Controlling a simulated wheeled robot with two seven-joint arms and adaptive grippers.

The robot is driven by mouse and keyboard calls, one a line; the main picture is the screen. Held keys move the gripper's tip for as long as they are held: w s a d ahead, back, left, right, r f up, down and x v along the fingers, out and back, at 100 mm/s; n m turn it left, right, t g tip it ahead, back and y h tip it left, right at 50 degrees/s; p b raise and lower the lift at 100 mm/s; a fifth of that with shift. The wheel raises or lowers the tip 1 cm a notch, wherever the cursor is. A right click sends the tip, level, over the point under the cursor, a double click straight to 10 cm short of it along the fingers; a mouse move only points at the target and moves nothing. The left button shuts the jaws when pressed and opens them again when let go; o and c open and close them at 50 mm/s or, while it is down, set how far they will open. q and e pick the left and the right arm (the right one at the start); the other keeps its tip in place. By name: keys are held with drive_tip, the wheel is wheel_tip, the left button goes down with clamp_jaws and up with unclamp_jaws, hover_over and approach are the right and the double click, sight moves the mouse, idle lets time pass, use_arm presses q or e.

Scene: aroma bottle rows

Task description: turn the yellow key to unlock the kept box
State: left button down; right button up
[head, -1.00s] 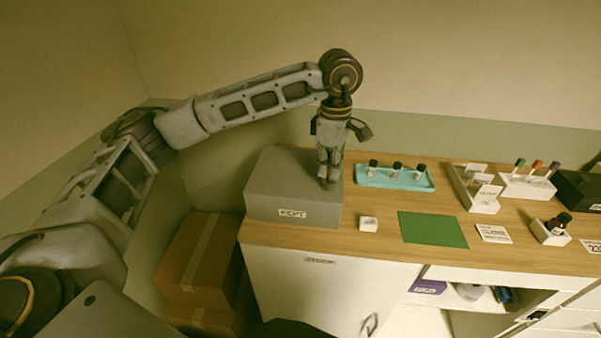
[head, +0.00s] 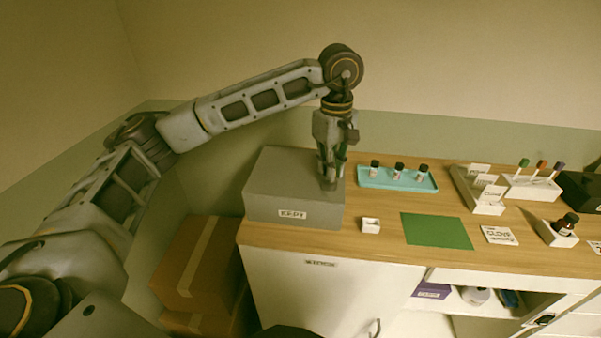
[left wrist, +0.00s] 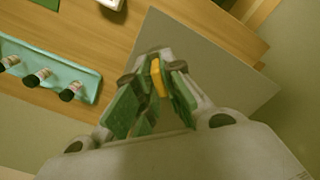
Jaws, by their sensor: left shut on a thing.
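The kept box (head: 290,185) is a grey box with a "KEPT" label on its front, at the left end of the counter. My left gripper (head: 329,182) points down over the right part of its lid. In the left wrist view the yellow key (left wrist: 158,78) stands between the green-padded fingers of the left gripper (left wrist: 155,82), which are shut on it. The grey lid (left wrist: 215,65) lies behind it. The key is hidden by the fingers in the head view. My right gripper is not in view.
A teal tray (head: 432,185) with several small bottles stands right of the box. A small white holder (head: 371,225) and a green mat (head: 436,231) lie in front. White racks (head: 531,187) and a dark box (head: 585,190) stand farther right. Cardboard boxes (head: 190,265) are below left.

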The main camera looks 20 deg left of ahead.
use_arm(q)
drive_tip(key=shift+d+m+b, duration=0.1)
drive_tip(key=shift+m+b, duration=0.5)
drive_tip(key=shift+m, duration=1.6)
drive_tip(key=shift+m+b, duration=0.55)
drive_tip(key=shift+m, duration=1.55)
drive_tip(key=c, duration=1.5)
unclamp_jaws()
drive_tip(key=shift+r+p, duration=2.1)
drive_tip(key=shift+r, duration=1.4)
